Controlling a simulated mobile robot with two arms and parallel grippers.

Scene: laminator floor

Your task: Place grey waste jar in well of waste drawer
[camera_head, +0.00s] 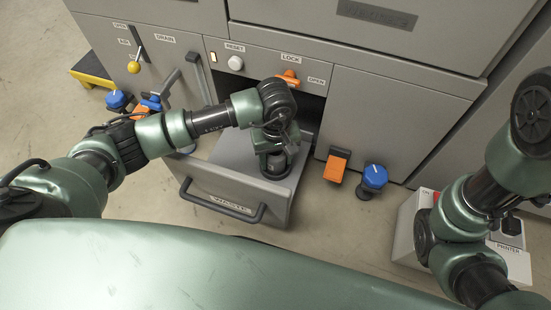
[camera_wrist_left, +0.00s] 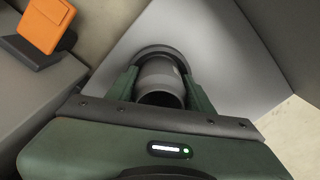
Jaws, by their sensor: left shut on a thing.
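The waste drawer (camera_head: 232,186) is pulled out from the grey machine, with a dark handle on its labelled front. My left gripper (camera_wrist_left: 162,92) is inside the drawer, pointing down, with its two fingers shut on the grey waste jar (camera_wrist_left: 161,82). In the left wrist view the jar is at a dark round well (camera_wrist_left: 160,52) in the drawer's floor. I cannot tell how deep the jar sits in it. In the head view my left arm and wrist cover most of the jar. My right arm shows at the right, but its gripper cannot be made out.
An orange pedal (camera_head: 336,165) and a blue knob (camera_head: 374,178) are right of the drawer. An orange lock handle (camera_head: 288,79) is above the opening. A yellow-knobbed drain lever (camera_head: 134,67) is at the upper left. A printer box (camera_head: 405,232) stands at the right.

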